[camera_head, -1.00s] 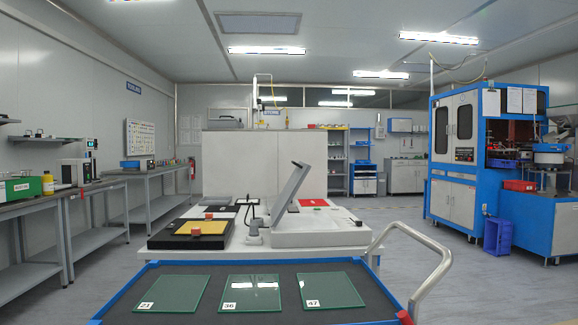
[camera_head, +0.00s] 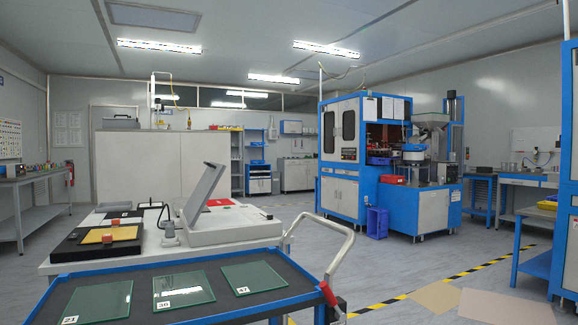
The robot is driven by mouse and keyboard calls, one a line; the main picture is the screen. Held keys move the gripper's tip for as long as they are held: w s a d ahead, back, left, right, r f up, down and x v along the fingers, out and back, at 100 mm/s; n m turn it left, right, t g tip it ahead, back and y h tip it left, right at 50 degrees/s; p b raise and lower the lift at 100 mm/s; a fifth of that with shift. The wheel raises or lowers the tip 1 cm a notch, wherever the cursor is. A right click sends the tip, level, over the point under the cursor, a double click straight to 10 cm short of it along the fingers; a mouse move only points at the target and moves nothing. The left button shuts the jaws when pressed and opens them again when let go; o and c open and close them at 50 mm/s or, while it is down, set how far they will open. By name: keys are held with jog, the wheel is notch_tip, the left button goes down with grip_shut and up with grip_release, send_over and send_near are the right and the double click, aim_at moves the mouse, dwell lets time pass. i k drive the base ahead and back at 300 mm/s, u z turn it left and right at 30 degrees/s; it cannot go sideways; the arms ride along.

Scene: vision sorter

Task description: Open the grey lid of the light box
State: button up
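The light box (camera_head: 230,226) is a low white box on the white table, behind the blue-edged cart. Its grey lid (camera_head: 204,192) stands raised and tilted, its free end up and leaning to the right, apart from the box top. My gripper is not in view.
A blue-edged cart (camera_head: 150,265) with three numbered glass plates (camera_head: 184,289) stands in front. A black tray with a yellow panel (camera_head: 110,236) lies left of the box. A blue machine (camera_head: 345,195) stands behind right. Floor to the right is mostly clear.

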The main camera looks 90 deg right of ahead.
aim_at(194, 207)
jog(key=z, duration=2.05)
